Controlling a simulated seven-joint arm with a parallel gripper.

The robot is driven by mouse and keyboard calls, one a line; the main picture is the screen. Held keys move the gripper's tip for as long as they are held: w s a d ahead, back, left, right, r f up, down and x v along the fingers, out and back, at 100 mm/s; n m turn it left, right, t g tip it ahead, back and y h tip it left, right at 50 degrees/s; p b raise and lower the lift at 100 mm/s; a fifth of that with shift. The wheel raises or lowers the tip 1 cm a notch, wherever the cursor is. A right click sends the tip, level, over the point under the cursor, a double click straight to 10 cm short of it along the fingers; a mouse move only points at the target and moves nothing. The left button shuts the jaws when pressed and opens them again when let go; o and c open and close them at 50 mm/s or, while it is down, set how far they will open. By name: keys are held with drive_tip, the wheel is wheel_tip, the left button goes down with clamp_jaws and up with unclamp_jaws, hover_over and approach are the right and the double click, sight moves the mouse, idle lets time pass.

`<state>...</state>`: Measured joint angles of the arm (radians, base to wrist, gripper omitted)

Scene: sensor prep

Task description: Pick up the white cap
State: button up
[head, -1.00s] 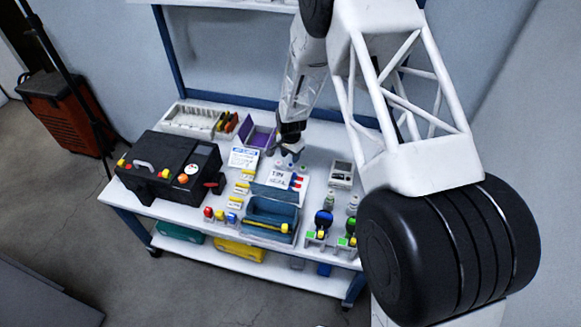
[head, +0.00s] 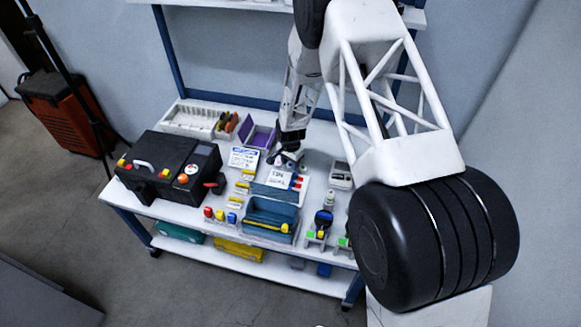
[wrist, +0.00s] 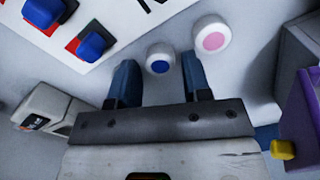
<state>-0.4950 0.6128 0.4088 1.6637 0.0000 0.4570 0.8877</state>
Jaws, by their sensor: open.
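My gripper (wrist: 160,66) is open, with two blue fingers apart in the wrist view. A round white cap with a blue centre (wrist: 160,58) lies between and just beyond the fingertips; I cannot tell whether they straddle it. A second round white cap with a pink centre (wrist: 211,36) lies just right of the right fingertip. No plain white cap is clear in the wrist view, so I cannot tell which one the task names. In the head view my gripper (head: 289,158) is low over the back middle of the white table, and it largely hides the caps.
A white board with red and blue blocks (head: 275,178) lies just in front of the gripper. A purple bin (head: 262,136) stands to the left, with its edge near the right finger in the wrist view (wrist: 300,115). A grey-white device (head: 341,175) stands to the right.

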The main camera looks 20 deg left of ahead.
drive_tip(key=shift+f, duration=0.6)
drive_tip(key=c, duration=0.7)
